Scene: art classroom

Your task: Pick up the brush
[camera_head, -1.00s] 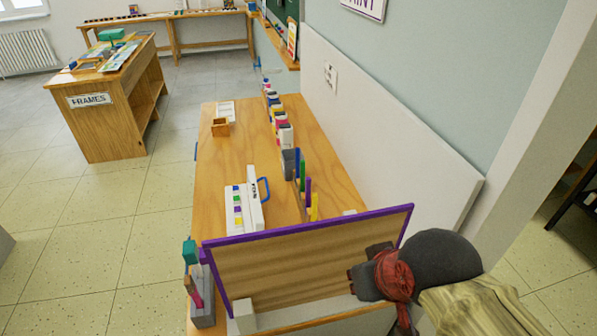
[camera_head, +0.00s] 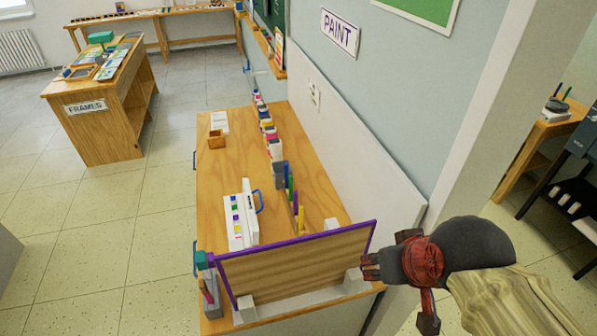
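I cannot make out a brush for certain. Thin upright sticks in purple, green and yellow (camera_head: 294,198) stand in a row on the wooden table (camera_head: 225,165), too small to tell if any is a brush. A holder (camera_head: 208,285) with teal and pinkish items stands at the table's front left corner. My gripper (camera_head: 418,280), dark grey and red, is at the right, beside the right edge of the purple-framed board (camera_head: 300,262). Its fingers look spread, with nothing visible between them. The board hides part of the table's near end.
A white case (camera_head: 241,222) with coloured blocks, paint bottles (camera_head: 270,138) and a small wooden box (camera_head: 216,139) are on the table. A white panel (camera_head: 345,140) rises along its right side. A frames table (camera_head: 105,130) stands far left. The floor (camera_head: 150,215) between is clear.

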